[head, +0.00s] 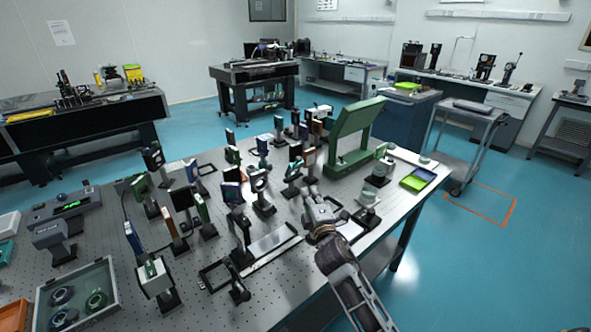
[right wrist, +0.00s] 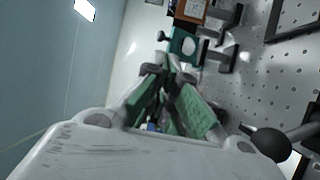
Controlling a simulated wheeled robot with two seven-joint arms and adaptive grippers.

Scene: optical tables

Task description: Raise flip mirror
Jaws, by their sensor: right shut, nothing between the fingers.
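I cannot tell for sure which of the many mounts is the flip mirror. My right gripper (head: 309,192) is over the right part of the perforated optical table (head: 290,305), shut and empty, among post-mounted optics. In the right wrist view its green-padded fingers (right wrist: 166,75) come together with nothing between them. Beyond the fingertips is a teal mount with a pale round optic (right wrist: 187,46). A black ball-ended lever (right wrist: 266,142) shows right of the fingers in that view. My left gripper is not in view.
A large green angled frame (head: 350,135) stands behind the gripper. Several mounts crowd the left, with a glass-lidded case (head: 80,298) at the front left.

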